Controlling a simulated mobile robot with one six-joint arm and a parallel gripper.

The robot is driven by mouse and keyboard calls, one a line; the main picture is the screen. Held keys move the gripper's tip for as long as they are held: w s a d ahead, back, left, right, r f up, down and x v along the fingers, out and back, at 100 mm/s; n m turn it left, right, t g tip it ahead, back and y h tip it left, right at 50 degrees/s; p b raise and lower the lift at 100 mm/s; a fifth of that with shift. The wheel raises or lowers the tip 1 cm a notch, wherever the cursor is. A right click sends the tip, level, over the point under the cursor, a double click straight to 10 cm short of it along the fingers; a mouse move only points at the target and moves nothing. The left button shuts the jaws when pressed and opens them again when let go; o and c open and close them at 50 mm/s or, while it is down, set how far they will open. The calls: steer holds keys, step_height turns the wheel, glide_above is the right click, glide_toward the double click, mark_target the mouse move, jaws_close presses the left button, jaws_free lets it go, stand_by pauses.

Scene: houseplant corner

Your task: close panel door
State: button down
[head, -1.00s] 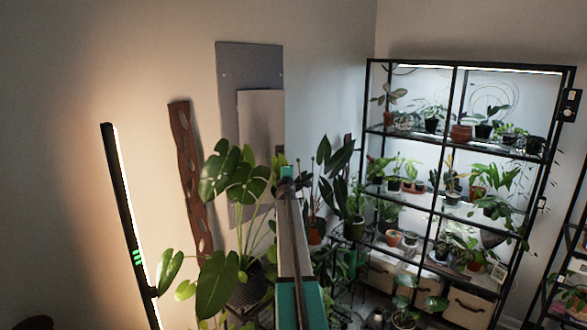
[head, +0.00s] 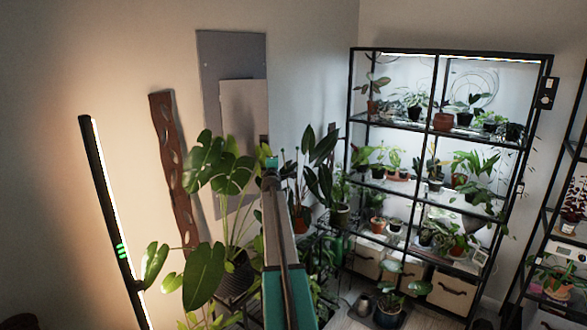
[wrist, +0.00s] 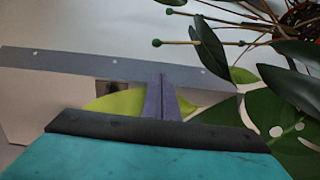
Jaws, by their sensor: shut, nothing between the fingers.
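The grey metal panel (head: 209,100) is fixed to the wall at centre left in the head view. Its paler door (head: 240,100) covers the lower right of it, with a wider grey margin on the left than on the right. How far the door stands out from the frame I cannot tell. Leaves hide its lower part. My gripper (head: 269,165) is in front of the panel's lower right, partly against foliage. In the wrist view my gripper (wrist: 161,92) is shut and empty, with the grey frame strip (wrist: 110,68) and pale door (wrist: 50,108) beyond; contact is unclear.
A large-leaved potted plant (head: 225,165) stands before the panel, left of my arm. Darker leaves (head: 322,150) are just right of it. A lit tube (head: 112,220) and a wooden strip (head: 175,170) stand left. A plant shelf (head: 437,125) fills the right.

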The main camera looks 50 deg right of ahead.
steer(key=s, duration=1.1)
steer(key=shift+s+d, duration=0.2)
steer(key=shift+s, duration=0.05)
stand_by(1.0)
steer(key=shift+s+r, duration=0.15)
steer(key=shift+s, duration=0.1)
stand_by(0.6)
